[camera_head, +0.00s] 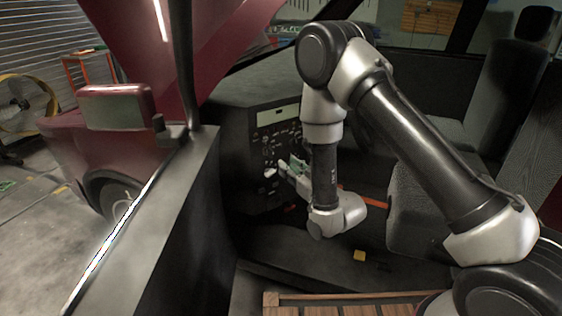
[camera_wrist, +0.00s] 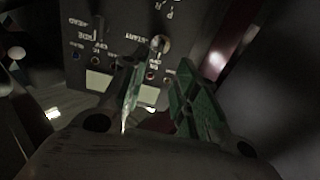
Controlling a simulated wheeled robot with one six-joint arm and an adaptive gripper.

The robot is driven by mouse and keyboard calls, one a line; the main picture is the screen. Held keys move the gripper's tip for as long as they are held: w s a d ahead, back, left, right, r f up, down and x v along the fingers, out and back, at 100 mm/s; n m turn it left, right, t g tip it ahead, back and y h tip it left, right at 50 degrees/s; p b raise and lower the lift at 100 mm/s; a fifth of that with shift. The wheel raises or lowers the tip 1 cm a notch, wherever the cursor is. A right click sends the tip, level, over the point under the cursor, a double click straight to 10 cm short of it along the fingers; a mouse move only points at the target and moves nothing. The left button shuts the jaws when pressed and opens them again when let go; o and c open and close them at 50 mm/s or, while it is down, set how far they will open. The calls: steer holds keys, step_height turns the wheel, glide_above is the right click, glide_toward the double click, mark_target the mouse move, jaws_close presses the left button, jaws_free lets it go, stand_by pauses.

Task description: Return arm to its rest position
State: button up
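My arm reaches from the lower right of the head view into the car's interior, with its wrist low in front of the dashboard. My gripper (camera_head: 292,168) is close to the control panel (camera_head: 268,140) on the dash. In the wrist view, the two green fingers of my gripper (camera_wrist: 165,82) are spread apart with a gap between them. Nothing shows held between them. The panel (camera_wrist: 95,48) fills the top of the wrist view, with a toggle switch (camera_wrist: 159,43) near START lettering just beyond the fingertips. Whether the fingers touch the panel I cannot tell.
The dark door edge (camera_head: 170,210) runs along the left of my arm. A front seat (camera_head: 415,215) stands close on the right. A slatted wooden surface (camera_head: 345,303) lies at the bottom. A small yellow block (camera_head: 359,255) is on the car floor.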

steer(key=shift+s+d, duration=0.45)
steer(key=shift+s, duration=0.15)
steer(key=shift+f, duration=0.1)
steer(key=s+d+f+g+h, duration=0.2)
steer(key=f+g, duration=0.1)
steer(key=f, duration=0.4)
steer(key=s+d+f+g+h, duration=0.1)
steer(key=s+f+g+h, duration=0.15)
steer(key=f, duration=0.45)
steer(key=s+d+g+h, duration=0.3)
steer(key=s+d+g, duration=0.1)
steer(key=s+d+r+m+h, duration=0.1)
steer(key=s+d+r+m, duration=0.1)
steer(key=s+d+r, duration=0.5)
steer(key=s+d+r+m+h, duration=0.1)
steer(key=s+d+r, duration=0.6)
steer(key=r, duration=1.1)
steer(key=s+d+r+m+h, duration=0.1)
steer(key=s+d+r+m, duration=0.3)
steer(key=s+d+r, duration=0.4)
steer(key=d+r+g, duration=0.1)
steer(key=d+r, duration=0.2)
steer(key=r, duration=0.2)
steer(key=shift+d+r, duration=0.35)
